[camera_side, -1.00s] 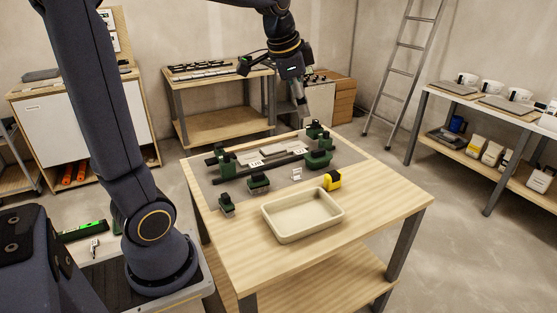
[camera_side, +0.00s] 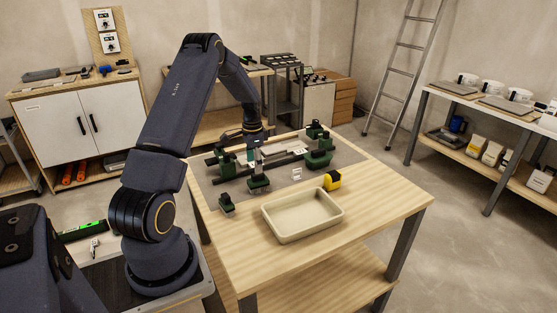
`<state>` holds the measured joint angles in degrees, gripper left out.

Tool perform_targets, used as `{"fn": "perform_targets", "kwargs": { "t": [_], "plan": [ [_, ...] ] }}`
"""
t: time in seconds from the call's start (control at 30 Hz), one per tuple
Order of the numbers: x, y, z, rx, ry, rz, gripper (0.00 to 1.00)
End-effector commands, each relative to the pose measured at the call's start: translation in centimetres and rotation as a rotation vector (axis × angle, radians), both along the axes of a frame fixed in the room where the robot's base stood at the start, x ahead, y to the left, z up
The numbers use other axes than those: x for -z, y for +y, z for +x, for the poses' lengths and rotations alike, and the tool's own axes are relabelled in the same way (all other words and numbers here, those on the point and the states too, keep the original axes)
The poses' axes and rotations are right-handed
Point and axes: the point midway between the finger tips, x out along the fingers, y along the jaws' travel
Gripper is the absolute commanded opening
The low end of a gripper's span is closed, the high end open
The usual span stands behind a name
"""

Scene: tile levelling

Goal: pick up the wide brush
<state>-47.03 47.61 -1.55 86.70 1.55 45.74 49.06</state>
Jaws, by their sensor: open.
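My gripper (camera_side: 252,154) hangs low over the left part of the levelling setup on the wooden table (camera_side: 378,203). It is small and partly lost against the dark parts there, with nothing visibly held in it. Pale tiles (camera_side: 284,146) lie between dark rails and green-and-black blocks (camera_side: 318,158), just right of my gripper. Two smaller dark green pieces, one near the front (camera_side: 258,184) and one at the left edge (camera_side: 226,203), stand on the grey mat. I cannot make out which thing is the wide brush.
An empty cream tray (camera_side: 302,216) sits at the table's front, with a yellow-and-black object (camera_side: 332,181) behind it. The table's right side is clear. A white cabinet (camera_side: 85,125), ladder (camera_side: 402,70) and side shelf (camera_side: 480,112) stand apart from the table.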

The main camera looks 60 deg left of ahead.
Motion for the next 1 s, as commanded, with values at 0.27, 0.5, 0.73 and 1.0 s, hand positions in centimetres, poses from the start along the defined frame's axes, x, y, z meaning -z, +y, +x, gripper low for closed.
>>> {"fn": "perform_targets", "kwargs": {
  "t": [0.27, 0.5, 0.73, 1.0],
  "plan": [
    [3.2, 0.0, 0.1, 0.001, 0.001, 0.000, 0.75],
    [6.5, -0.2, 1.0, 0.001, 0.003, -0.002, 0.75],
    [8.4, -0.1, 1.0, 0.000, 0.000, 0.001, 0.75],
    [8.4, -0.1, 1.0, 0.000, 0.000, 0.001, 0.66]
  ]
}}
